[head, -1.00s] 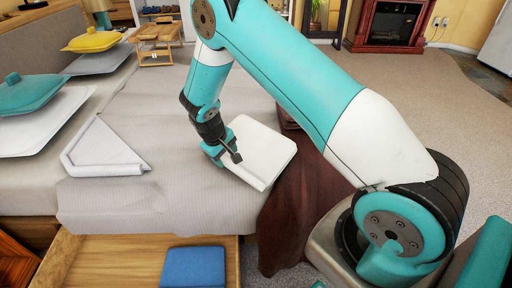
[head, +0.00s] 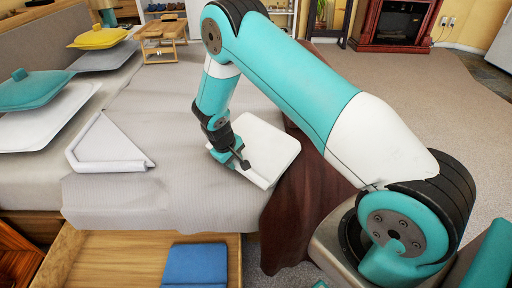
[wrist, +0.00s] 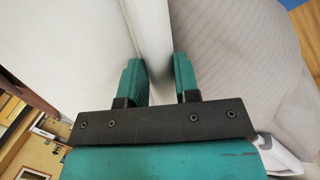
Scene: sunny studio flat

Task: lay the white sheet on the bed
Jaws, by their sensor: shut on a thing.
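The white sheet (head: 268,145) is a flat, folded, rounded square at the right edge of the bed (head: 165,205). My gripper (head: 238,162) is shut on its near-left edge, and the sheet looks to lie on or just above the grey bedcover; I cannot tell which. In the wrist view, the white edge of the sheet (wrist: 150,40) runs up between the two teal fingers (wrist: 160,82), with the striped bedcover to the right. Part of the sheet's left side is hidden behind my gripper.
A white triangular folded piece (head: 105,148) lies on the bed at left. An open drawer with a blue item (head: 195,265) is below. A dark red throw (head: 305,205) hangs at right.

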